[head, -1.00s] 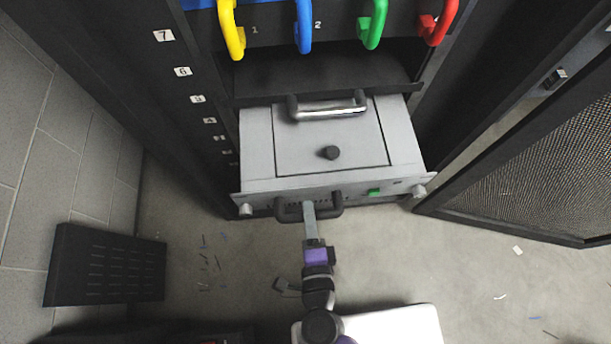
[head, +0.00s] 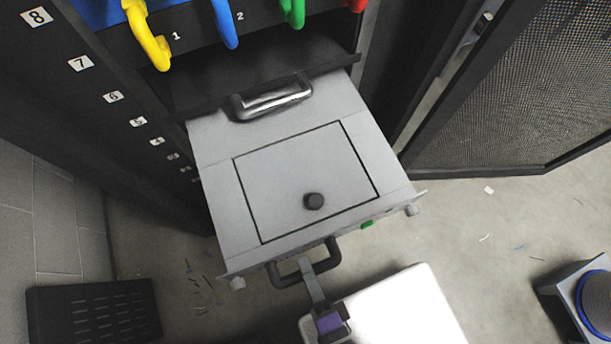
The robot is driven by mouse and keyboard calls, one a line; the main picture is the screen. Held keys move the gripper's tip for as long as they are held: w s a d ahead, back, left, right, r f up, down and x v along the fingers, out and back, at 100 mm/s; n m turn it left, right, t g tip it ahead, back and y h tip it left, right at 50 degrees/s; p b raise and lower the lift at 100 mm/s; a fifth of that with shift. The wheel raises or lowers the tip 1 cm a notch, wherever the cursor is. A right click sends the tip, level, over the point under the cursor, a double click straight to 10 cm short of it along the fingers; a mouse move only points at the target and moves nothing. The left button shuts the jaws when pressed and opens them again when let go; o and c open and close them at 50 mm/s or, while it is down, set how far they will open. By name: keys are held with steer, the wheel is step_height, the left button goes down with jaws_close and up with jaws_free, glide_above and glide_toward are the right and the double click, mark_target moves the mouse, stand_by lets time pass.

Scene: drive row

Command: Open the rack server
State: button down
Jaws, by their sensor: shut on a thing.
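The rack server (head: 216,170) is a grey drawer-like unit slid well out of the black rack. A dark handle (head: 333,256) sticks out from the server's front face. My gripper (head: 308,268) is at this front handle, shut on its bar; the exact finger contact is small and partly hidden. A green button (head: 367,225) shows on the front, right of the handle.
Above the server is a black shelf with a silver handle (head: 272,100). Yellow (head: 146,38), blue (head: 223,22) and green (head: 291,12) handles hang higher up. A mesh door (head: 510,90) stands open at right.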

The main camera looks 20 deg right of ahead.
steer(key=c, duration=1.2)
jaws_free()
steer(key=shift+c, duration=0.2)
steer(key=v, duration=0.7)
steer(key=shift+s, duration=0.45)
